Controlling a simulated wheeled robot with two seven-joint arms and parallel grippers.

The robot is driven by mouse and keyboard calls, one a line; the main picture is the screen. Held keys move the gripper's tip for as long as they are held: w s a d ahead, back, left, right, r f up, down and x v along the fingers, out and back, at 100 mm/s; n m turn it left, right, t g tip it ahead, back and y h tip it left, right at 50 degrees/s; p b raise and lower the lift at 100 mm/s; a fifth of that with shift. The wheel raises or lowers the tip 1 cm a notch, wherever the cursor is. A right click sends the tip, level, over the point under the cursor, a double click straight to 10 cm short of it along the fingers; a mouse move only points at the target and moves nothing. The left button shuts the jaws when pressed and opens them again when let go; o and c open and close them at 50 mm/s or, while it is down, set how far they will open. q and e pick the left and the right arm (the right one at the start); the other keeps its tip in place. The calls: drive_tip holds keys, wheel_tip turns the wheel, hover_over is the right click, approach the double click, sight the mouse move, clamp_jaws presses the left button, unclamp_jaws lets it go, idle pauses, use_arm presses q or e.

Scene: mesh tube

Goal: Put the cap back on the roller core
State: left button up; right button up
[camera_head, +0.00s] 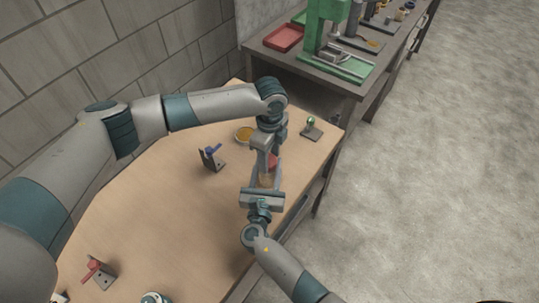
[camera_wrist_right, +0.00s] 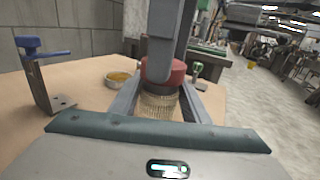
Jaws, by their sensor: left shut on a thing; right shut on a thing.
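The roller core is a tan mesh cylinder (camera_head: 266,181) near the right edge of the wooden table; it also shows in the right wrist view (camera_wrist_right: 158,105), upright between my right fingers. My right gripper (camera_wrist_right: 160,98) is shut on it from the near side. The red cap (camera_wrist_right: 162,72) is at the core's top end, and shows small in the head view (camera_head: 272,161). My left gripper (camera_head: 269,152) points down from above and is shut on the cap. The cap's lower edge meets or nearly meets the mesh; I cannot tell whether it is seated.
A round dish with yellow contents (camera_head: 243,134), a blue-handled bracket (camera_head: 210,158) and a green-knobbed stand (camera_head: 311,130) stand around the grippers. A red-handled bracket (camera_head: 98,272) is at the near left. The table's middle is bare. A bench with a green press (camera_head: 325,35) stands behind.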

use_arm(q)
drive_tip(key=shift+f, duration=0.5)
idle(0.6)
drive_tip(key=shift+f, duration=0.1)
drive_tip(key=shift+c, duration=0.3)
drive_tip(key=shift+s+a+f, duration=0.1)
drive_tip(key=shift+f, duration=0.2)
drive_tip(key=c, duration=0.5)
drive_tip(key=shift+o, duration=0.2)
drive_tip(key=shift+f, duration=0.1)
drive_tip(key=shift+r, duration=0.35)
idle(0.7)
drive_tip(key=shift+a+f, duration=0.1)
drive_tip(key=shift+f, duration=0.7)
idle(0.8)
drive_tip(key=shift+r, duration=0.45)
idle(0.5)
drive_tip(key=shift+d+r, duration=0.4)
idle(0.8)
